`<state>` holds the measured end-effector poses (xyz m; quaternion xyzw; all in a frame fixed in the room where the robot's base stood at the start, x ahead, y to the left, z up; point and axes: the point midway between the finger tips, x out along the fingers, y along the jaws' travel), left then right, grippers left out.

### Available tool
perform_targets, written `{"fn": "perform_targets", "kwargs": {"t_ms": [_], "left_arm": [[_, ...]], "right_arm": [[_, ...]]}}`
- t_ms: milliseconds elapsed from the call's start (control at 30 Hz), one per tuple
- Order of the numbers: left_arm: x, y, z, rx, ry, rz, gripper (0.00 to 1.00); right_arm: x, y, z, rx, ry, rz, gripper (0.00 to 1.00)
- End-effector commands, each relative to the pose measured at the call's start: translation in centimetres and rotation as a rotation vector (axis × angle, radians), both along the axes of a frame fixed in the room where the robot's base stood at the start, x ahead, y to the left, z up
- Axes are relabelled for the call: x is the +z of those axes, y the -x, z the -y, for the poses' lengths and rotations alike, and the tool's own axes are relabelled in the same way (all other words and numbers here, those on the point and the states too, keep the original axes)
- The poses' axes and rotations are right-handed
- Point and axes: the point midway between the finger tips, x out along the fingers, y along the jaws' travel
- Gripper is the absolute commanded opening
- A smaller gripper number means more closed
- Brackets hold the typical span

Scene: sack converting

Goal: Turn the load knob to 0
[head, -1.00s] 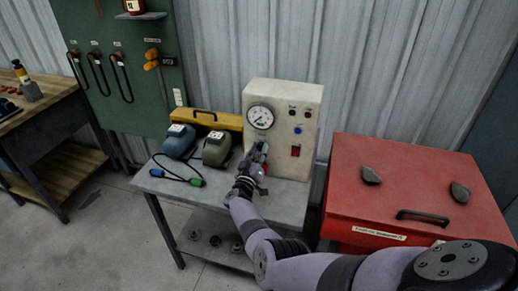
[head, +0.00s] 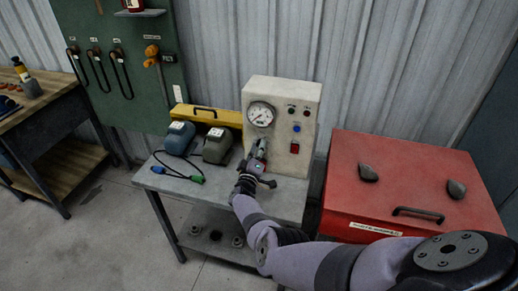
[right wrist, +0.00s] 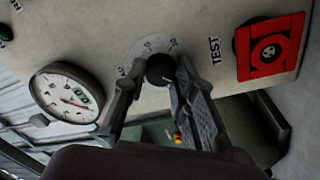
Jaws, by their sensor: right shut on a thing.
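The tester box (head: 284,95) is cream-coloured and stands at the back of the grey bench. Its load knob (right wrist: 160,68) is a small black round knob on a pale dial plate with several marks, too small to read surely; a short white line shows on it. My right gripper (right wrist: 161,75) has one finger on each side of the knob and is shut on it. In the head view my right gripper (head: 257,158) is at the box's front and hides the knob. My left gripper is not in view.
A round gauge (right wrist: 66,92) is left of the knob, and a red switch (right wrist: 270,48) is right of it, past the TEST label. Two motor-like units (head: 217,146) and a cable (head: 178,173) lie left on the bench. A red cabinet (head: 415,175) stands right.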

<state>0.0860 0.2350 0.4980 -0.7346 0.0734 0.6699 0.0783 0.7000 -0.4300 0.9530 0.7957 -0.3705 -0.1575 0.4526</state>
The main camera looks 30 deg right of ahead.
Motion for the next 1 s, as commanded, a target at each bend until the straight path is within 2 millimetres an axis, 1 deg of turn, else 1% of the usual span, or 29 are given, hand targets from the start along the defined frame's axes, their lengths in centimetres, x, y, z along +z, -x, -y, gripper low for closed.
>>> {"fn": "perform_targets", "kwargs": {"t_ms": [333, 367, 633, 667, 1000], "left_arm": [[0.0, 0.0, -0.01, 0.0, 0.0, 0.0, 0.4], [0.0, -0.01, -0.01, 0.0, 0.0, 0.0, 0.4], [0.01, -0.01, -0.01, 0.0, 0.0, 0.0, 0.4], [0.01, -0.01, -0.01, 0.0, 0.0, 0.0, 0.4], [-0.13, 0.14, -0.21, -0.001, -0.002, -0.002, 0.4]], "right_arm": [[-0.08, -0.03, -0.1, 0.002, 0.001, -0.004, 0.0], [-0.08, -0.03, -0.1, 0.002, 0.001, -0.004, 0.26], [-0.04, -0.02, -0.07, 0.001, 0.001, -0.002, 0.44], [-0.03, -0.02, -0.06, 0.001, 0.001, -0.002, 0.46], [-0.06, -0.01, -0.02, 0.001, -0.01, 0.012, 0.46]]}}
